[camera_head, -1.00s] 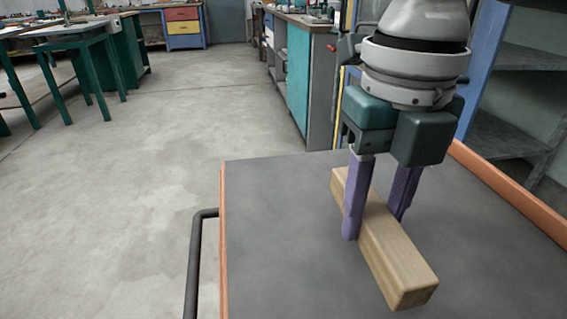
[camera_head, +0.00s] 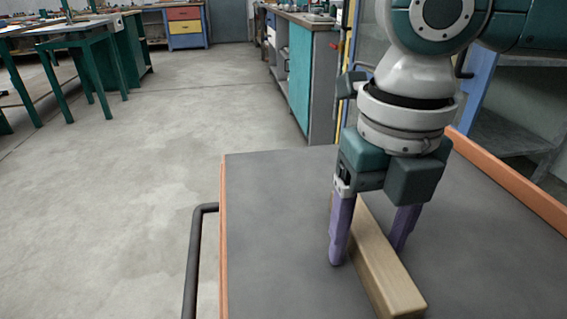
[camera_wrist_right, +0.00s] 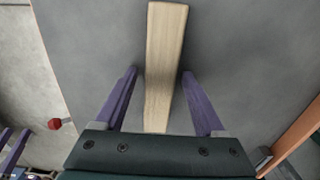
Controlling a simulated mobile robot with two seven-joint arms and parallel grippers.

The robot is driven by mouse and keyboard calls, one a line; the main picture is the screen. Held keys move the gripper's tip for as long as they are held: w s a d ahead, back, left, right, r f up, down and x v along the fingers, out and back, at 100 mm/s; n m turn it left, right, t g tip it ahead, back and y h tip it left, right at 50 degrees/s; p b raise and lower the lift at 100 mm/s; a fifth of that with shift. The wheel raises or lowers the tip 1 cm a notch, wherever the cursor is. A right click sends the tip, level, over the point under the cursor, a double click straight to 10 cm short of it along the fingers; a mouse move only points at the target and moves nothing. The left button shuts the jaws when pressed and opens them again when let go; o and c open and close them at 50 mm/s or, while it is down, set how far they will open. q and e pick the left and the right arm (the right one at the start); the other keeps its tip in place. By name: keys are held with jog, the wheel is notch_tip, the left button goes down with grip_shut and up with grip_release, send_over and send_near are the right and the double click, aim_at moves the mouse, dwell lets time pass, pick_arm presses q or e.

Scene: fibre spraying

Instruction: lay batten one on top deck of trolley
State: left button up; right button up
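The wooden batten (camera_head: 381,262) lies on the grey top deck (camera_head: 270,235) of the trolley, running from the middle of the deck towards me. Its far end is hidden behind my right gripper. My right gripper (camera_head: 370,245) points down over the batten, one purple finger on each side. In the right wrist view the batten (camera_wrist_right: 164,65) sits between the spread fingers (camera_wrist_right: 162,98), with a gap on both sides, so the gripper is open. Purple finger-like parts, seemingly my left gripper (camera_wrist_right: 14,148), show at that view's lower left edge; their opening is unclear.
The deck has orange rims at the left (camera_head: 223,240) and right (camera_head: 510,180). A dark handle (camera_head: 194,260) stands off its left side. A teal cabinet bench (camera_head: 300,75) and blue-framed shelving (camera_head: 510,130) stand beyond.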

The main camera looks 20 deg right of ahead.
aim_at(370, 236)
notch_tip(370, 236, up, 12)
jog(key=p, duration=0.3)
jog(key=shift+r+p, duration=0.2)
jog(key=shift+p, duration=0.15)
